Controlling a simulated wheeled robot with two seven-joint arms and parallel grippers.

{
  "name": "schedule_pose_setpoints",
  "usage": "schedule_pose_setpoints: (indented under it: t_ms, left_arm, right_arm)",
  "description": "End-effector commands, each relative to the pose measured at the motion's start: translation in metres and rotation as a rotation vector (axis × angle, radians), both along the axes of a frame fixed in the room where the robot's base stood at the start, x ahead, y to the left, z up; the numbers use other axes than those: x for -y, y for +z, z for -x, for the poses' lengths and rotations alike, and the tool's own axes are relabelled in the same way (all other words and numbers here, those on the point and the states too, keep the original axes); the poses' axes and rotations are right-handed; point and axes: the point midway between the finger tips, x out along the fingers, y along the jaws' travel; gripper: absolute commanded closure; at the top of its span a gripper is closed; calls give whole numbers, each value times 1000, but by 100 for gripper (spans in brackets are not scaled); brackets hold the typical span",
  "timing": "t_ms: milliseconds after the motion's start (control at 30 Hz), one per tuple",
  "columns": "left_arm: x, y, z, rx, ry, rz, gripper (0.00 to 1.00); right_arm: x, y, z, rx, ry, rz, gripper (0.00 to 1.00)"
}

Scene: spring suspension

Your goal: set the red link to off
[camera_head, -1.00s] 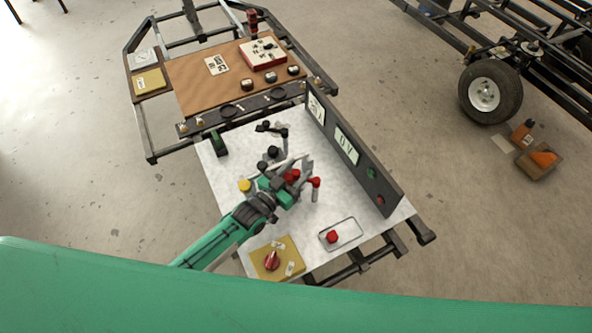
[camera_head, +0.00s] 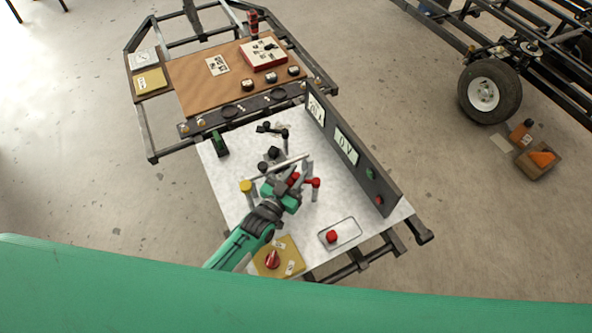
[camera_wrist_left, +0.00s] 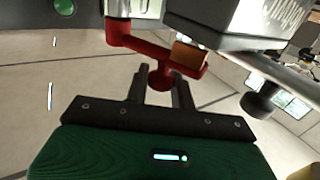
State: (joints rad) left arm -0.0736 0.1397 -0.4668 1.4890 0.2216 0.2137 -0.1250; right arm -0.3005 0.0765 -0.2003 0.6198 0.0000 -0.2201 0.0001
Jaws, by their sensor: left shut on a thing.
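The red link (camera_head: 313,182) sits on the white board near its middle, with one end on a small upright post. My left gripper (camera_head: 292,183) is at the link's left part and hides some of it. In the left wrist view, the link (camera_wrist_left: 140,45) is a red bar with a round knob (camera_wrist_left: 160,77) hanging from it. The two fingers (camera_wrist_left: 161,90) of my left gripper are shut on this knob. Whether the link's far end touches any contact is hidden. My right gripper is not in view.
A dark upright panel (camera_head: 378,185) with displays and green and red buttons stands right of the link. A yellow-topped post (camera_head: 246,187) and a pale rod (camera_head: 288,162) are close to the gripper. A yellow plate (camera_head: 290,255) with a red knob and a red button (camera_head: 332,236) lie in front.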

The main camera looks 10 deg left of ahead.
Motion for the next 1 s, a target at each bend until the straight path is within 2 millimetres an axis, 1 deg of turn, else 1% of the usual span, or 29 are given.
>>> schedule_pose_setpoints:
  t_ms: [33,300,667,700,767,800,1000]
  left_arm:
    - [3,3,1,0,23,8,100]
    - [2,2,6,1,104,3,100]
    - [1,1,7,1,112,1,100]
    - [1,1,7,1,112,0,72]
    - [1,1,7,1,112,0,60]
    - [1,1,7,0,112,-1,55]
    - [1,0,7,-1,112,-1,55]
  right_arm:
    - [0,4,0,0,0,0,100]
    - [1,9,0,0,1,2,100]
    - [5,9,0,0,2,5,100]
    - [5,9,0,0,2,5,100]
    - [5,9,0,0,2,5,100]
    - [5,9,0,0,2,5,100]
    - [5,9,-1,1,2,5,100]
